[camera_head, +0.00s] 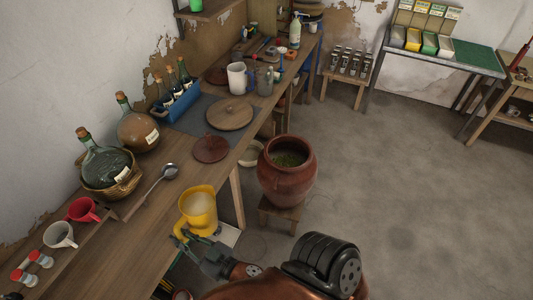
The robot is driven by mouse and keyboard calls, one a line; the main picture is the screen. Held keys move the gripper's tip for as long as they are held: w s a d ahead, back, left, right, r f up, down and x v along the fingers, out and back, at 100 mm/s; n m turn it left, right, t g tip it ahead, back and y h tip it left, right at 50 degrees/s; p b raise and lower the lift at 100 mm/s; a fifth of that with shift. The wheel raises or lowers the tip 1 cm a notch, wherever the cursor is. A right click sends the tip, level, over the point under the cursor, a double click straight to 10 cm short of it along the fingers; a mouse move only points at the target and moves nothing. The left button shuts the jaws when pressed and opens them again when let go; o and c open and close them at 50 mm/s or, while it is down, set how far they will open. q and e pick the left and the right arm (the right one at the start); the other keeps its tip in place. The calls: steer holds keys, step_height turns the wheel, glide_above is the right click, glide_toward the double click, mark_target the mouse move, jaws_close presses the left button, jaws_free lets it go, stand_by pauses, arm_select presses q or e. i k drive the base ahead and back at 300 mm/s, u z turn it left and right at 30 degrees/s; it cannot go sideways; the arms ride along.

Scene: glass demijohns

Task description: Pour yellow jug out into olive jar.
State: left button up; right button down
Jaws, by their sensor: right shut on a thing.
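The yellow jug (198,211) is near the bench's front edge at lower centre, upright as far as I can see, with a pale content inside. My right gripper (186,238) is shut on the yellow jug, at its lower left side. The olive jar (287,178) is a big reddish-brown clay pot to the right of the jug, open at the top, with green olives inside. It stands on a low wooden stool (280,212). The jug and the jar are apart. My left gripper does not show.
The wooden bench (150,222) runs along the wall. It holds two demijohns (104,162), a ladle (160,182), a red funnel (84,210), a white funnel (60,234) and a round wooden lid (229,114). The floor right of the jar is clear.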

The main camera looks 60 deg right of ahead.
mark_target(286, 176)
steer(key=z, duration=0.4)
steer(key=k, duration=0.5)
steer(key=z, duration=1.15)
steer(key=i, duration=0.85)
steer(key=u, duration=0.4)
